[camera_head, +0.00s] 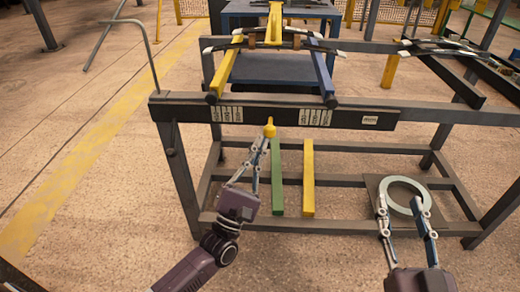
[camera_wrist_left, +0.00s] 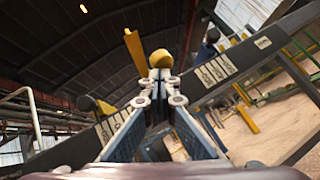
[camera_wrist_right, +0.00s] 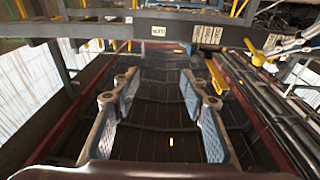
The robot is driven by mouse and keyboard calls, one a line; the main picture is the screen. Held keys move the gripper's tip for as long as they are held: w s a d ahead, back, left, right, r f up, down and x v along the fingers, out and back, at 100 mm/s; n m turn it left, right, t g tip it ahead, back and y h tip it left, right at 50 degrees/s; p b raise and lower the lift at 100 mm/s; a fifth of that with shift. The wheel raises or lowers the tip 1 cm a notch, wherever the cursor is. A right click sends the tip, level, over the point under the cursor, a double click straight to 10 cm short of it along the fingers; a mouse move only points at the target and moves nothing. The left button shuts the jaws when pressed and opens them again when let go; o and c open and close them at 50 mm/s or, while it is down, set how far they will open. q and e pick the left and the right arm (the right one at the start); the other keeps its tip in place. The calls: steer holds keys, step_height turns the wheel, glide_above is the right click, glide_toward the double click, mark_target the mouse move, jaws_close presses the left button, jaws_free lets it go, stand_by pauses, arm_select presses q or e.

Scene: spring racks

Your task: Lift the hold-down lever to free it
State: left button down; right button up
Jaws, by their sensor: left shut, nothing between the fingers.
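A yellow rounded knob (camera_head: 269,130) shows in front of the rack's dark front beam; I take it for the end of the hold-down lever, whose shaft I cannot make out. My left gripper (camera_head: 263,145) is shut and empty, with its tips just below the knob. In the left wrist view the knob (camera_wrist_left: 160,59) is straight beyond the closed fingertips (camera_wrist_left: 158,90); I cannot tell whether they touch. My right gripper (camera_head: 403,204) is open and empty, far to the right of the knob. The right wrist view shows its fingers (camera_wrist_right: 162,90) apart.
The front beam (camera_head: 345,116) crosses behind the knob. Blue rails (camera_head: 322,72) and a yellow upright (camera_head: 273,25) stand above and behind it. A green bar (camera_head: 277,178) and a yellow bar (camera_head: 308,178) lie below. A pale ring (camera_head: 396,184) lies behind my right gripper in the head view.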

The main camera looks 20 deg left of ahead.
steer(key=s+d+f+g+h+p, duration=0.1)
steer(key=s+d+f+g+p, duration=0.2)
steer(key=f, duration=0.5)
steer(key=s+f+g+h, duration=0.2)
steer(key=f+g, duration=0.3)
steer(key=f, duration=0.2)
arm_select(q)
step_height(320, 180, up, 3)
steer(key=n+g+y+p, duration=0.1)
steer(key=g+y+p, duration=0.1)
steer(key=p, duration=0.3)
steer(key=shift+w+f+n, duration=0.1)
steer(key=shift+f+n, duration=0.05)
steer(key=shift+n, duration=0.25)
arm_select(e)
steer(key=s+d+f+g, duration=0.2)
steer(key=s+f+g, duration=0.1)
steer(key=s, duration=0.4)
steer(key=s+d+f+g+h, duration=0.1)
steer(key=s+d+f+g, duration=0.2)
steer(key=s, duration=0.4)
steer(key=shift+f+m+g+h, duration=0.35)
steer(key=shift+f+g, duration=0.25)
steer(key=shift+g, duration=0.2)
